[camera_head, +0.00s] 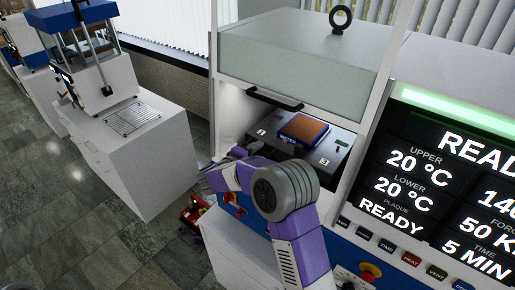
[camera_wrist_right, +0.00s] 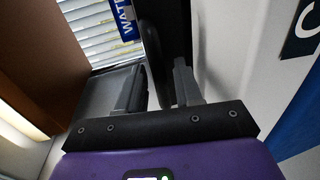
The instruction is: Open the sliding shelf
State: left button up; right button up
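The sliding shelf (camera_head: 328,152) is a dark grey plate with numbered marks in the press opening, bearing an orange-brown block with a blue edge (camera_head: 304,128). My right gripper reaches to the left front of the opening; my purple wrist hides most of it in the head view. In the right wrist view my right gripper (camera_wrist_right: 157,84) has its two fingers apart. A dark curved bar (camera_wrist_right: 154,45), apparently a handle, stands between them; whether both fingers touch it is unclear. My left gripper is not in view.
The raised press guard with a black handle (camera_head: 274,98) is above the opening. A lit display panel (camera_head: 440,185) stands at right, with buttons below. A white cabinet with a wire rack (camera_head: 133,118) is at left.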

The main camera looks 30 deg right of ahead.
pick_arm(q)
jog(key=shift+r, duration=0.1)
pick_arm(e)
jog(key=shift+w+d+f, duration=0.1)
jog(key=shift+w+d, duration=0.05)
jog(key=shift+d, duration=0.45)
grip_shut()
